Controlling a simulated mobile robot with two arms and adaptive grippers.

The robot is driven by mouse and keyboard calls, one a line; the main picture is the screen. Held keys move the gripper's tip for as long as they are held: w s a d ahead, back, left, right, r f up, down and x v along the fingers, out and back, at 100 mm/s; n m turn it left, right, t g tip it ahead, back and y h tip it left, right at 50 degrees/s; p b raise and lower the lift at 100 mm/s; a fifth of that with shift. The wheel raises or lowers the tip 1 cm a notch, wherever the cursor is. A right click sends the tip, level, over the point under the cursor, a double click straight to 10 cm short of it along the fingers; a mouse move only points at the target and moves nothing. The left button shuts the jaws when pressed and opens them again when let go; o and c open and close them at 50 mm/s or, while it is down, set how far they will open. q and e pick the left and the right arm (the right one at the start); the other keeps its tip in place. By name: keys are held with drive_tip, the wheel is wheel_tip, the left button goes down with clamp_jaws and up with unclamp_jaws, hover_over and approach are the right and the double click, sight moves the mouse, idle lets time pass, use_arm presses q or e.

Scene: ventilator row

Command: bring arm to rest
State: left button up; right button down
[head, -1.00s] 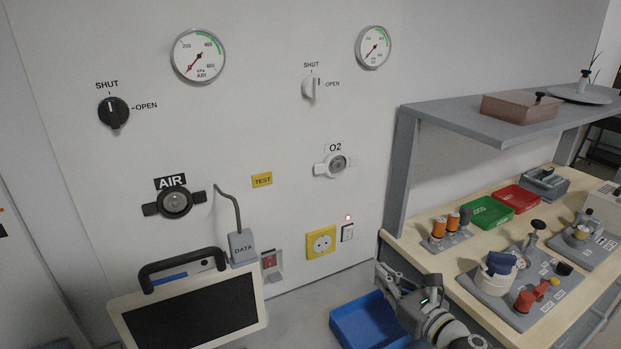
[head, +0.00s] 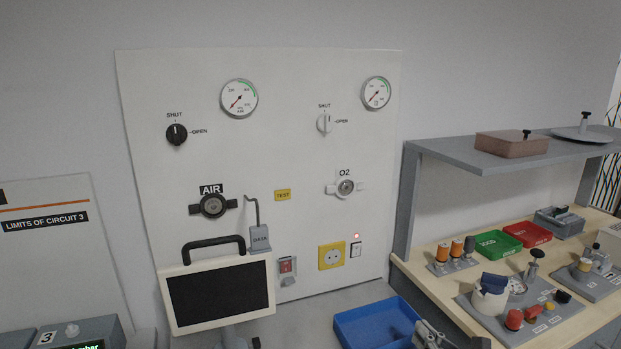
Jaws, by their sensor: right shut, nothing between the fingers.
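My right gripper (head: 430,335) is at the bottom edge of the head view, right of centre. It is shut and empty, at the right front side of the blue bin (head: 345,333). I cannot tell whether it touches the bin. Most of my right arm is cut off by the lower edge of the picture. My left gripper and left arm are not in view.
A wall panel (head: 295,140) with gauges and knobs stands behind a screen with a handle (head: 218,296). At the right is a wooden bench (head: 425,275) with trays and fittings under a grey shelf (head: 460,150). A sign (head: 45,221) is at the left.

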drive_tip(key=s+a+f+n+g+h, duration=0.15)
drive_tip(key=s+f+n+g, duration=0.3)
drive_tip(key=s+n, duration=0.65)
drive_tip(key=s+f+n+g+h, duration=0.2)
drive_tip(key=s+f+n+g, duration=0.3)
drive_tip(key=s+n, duration=0.6)
drive_tip(key=s+a+f+n+g+h, duration=0.1)
drive_tip(key=s+f+n+g+h, duration=0.15)
drive_tip(key=s+f+n, duration=0.85)
wheel_tip(320, 180, down, 22)
drive_tip(key=w+n+g+y, duration=0.1)
drive_tip(key=n+g, duration=0.1)
drive_tip(key=n, duration=0.1)
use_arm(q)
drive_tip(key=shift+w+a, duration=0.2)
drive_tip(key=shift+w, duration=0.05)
use_arm(e)
drive_tip(key=s+d+f+g, duration=0.1)
drive_tip(key=s+d+f, duration=0.1)
drive_tip(key=s+f, duration=1.4)
drive_tip(key=shift+s+d, duration=0.25)
drive_tip(key=shift+s, duration=0.1)
